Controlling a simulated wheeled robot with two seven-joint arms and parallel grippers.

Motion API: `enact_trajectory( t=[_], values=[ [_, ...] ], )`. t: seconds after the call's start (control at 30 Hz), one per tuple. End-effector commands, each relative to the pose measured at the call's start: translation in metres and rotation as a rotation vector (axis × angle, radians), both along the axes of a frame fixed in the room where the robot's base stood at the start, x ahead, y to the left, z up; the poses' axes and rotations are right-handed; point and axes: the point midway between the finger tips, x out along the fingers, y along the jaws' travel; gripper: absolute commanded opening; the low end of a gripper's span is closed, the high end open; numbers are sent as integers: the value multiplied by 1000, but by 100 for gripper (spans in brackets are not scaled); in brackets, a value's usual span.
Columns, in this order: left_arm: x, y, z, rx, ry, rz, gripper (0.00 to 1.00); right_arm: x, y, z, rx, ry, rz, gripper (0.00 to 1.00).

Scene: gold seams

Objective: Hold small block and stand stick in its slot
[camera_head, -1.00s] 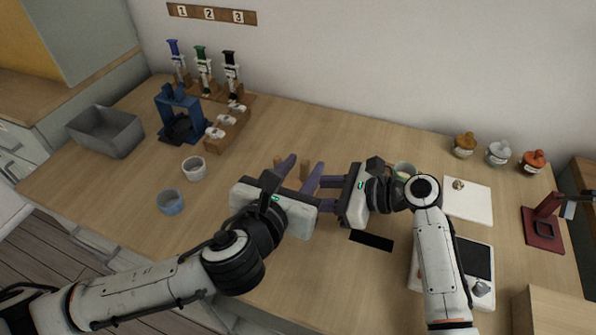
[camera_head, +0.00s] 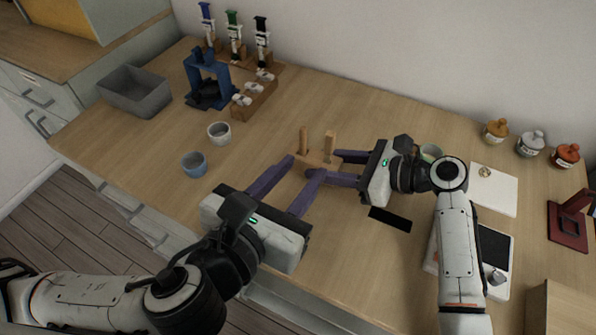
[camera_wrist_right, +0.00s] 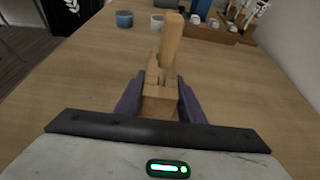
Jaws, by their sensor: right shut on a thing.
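The small wooden block (camera_head: 318,162) is just above or on the table near its middle; I cannot tell which. My right gripper (camera_head: 323,166) is shut on it from the right. The right wrist view shows the block (camera_wrist_right: 159,92) between the purple fingers. A round wooden stick (camera_wrist_right: 171,44) rises from the block, leaning slightly in that view. The head view shows two upright wooden pieces, one at the block's left (camera_head: 304,140) and one at its right (camera_head: 329,147). My left gripper (camera_head: 303,167) is open, its fingers apart at the block's left side, with nothing held.
A white cup (camera_head: 219,133) and a blue cup (camera_head: 194,165) stand to the left. A grey bin (camera_head: 135,91), a blue stand (camera_head: 209,80) and a wooden rack stand farther back. A black strip (camera_head: 390,219) lies right of the front. Lidded jars stand at the right.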

Motion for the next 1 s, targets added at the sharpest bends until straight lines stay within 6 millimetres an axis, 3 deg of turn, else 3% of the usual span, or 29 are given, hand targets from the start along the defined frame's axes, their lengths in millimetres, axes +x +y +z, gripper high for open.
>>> enact_trajectory(
  t=[0.17,0.2,0.3,0.67,1.0],
  values=[
    [0,0,0,0,0,0,34,0,0,0,0,0,0,8],
    [0,0,0,0,0,0,34,0,0,0,0,0,0,42],
    [0,0,0,0,0,0,34,0,0,0,0,0,0,57],
    [0,0,0,0,0,0,34,-1,-5,2,-1,0,-1,57],
    [0,0,0,0,0,0,34,-24,-60,25,-4,-1,-3,57]
  ],
)
